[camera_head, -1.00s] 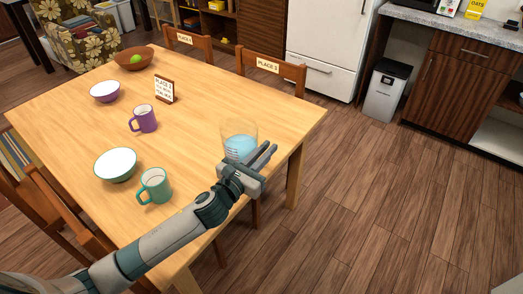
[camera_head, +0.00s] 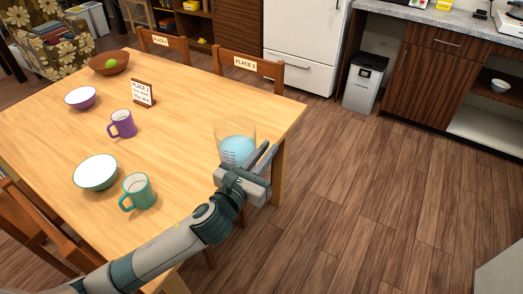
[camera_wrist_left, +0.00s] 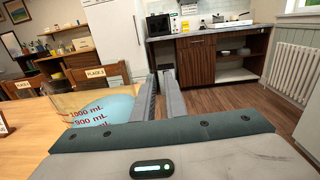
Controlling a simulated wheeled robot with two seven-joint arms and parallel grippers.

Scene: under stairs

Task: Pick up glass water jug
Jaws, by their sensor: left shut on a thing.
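The glass water jug (camera_head: 237,148) is clear with pale blue water in it. It appears upright over the right edge of the wooden table (camera_head: 180,95). In the left wrist view the jug (camera_wrist_left: 100,108) shows red markings such as "1000 mL" and "900 mL", left of the fingers. My left gripper (camera_head: 264,160) is at the jug's right side, its fingers close together and shut on it. The fingers also show in the left wrist view (camera_wrist_left: 161,95). The exact grip point and the jug's base are hidden, so I cannot tell whether it touches the table. My right gripper is not in view.
On the table are a green mug (camera_head: 139,191), a purple mug (camera_head: 122,124), a white-lined bowl (camera_head: 96,172), a purple bowl (camera_head: 80,97), a brown bowl (camera_head: 110,63) and a sign (camera_head: 142,93). Chairs (camera_head: 250,68) stand around it. The floor (camera_head: 350,190) to the right is clear.

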